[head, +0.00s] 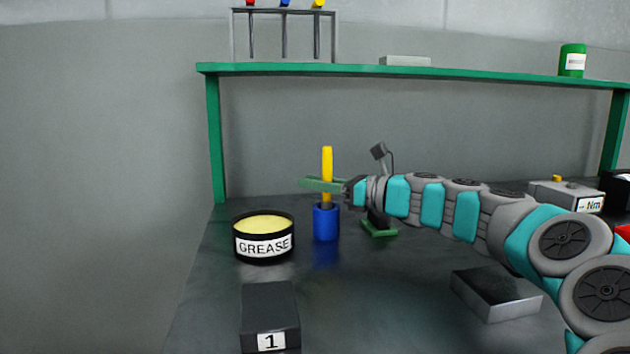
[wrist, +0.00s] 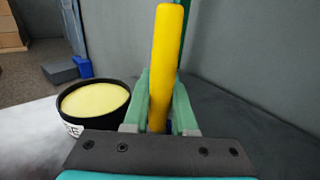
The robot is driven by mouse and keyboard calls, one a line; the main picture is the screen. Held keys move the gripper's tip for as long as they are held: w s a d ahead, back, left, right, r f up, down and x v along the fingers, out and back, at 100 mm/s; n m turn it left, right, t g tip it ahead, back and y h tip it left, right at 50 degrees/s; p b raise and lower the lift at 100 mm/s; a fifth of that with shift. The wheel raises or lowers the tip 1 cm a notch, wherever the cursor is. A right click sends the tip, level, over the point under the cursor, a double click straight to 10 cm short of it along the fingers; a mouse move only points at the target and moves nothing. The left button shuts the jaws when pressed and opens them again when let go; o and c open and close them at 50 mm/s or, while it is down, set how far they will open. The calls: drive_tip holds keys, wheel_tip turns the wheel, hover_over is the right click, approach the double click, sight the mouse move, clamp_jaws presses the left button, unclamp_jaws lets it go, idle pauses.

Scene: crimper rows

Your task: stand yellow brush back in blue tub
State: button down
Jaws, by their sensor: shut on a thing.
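The yellow brush (head: 327,161) stands upright in the head view, its handle rising above my gripper (head: 322,185). My gripper's green fingers are shut on the brush handle; the wrist view shows the yellow handle (wrist: 164,65) between both fingers (wrist: 160,112). The blue tub (head: 326,222) stands on the bench directly below the gripper. The brush's lower end lies at or inside the tub's mouth; its bristles are hidden, and I cannot tell how deep it sits.
A black grease tin (head: 263,238) with yellow grease stands just left of the tub. A black block marked 1 (head: 270,315) is in front, and a grey metal block (head: 495,293) lies at right. A green shelf (head: 420,70) spans above the bench.

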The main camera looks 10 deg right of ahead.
drive_tip(key=shift+f, duration=0.6)
drive_tip(key=c, duration=0.7)
unclamp_jaws()
drive_tip(key=shift+o, duration=0.2)
drive_tip(key=shift+d, duration=0.1)
drive_tip(key=v, duration=0.7)
drive_tip(key=shift+s+d+b, duration=0.2)
drive_tip(key=shift+s+b, duration=0.05)
drive_tip(key=shift+b, duration=0.1)
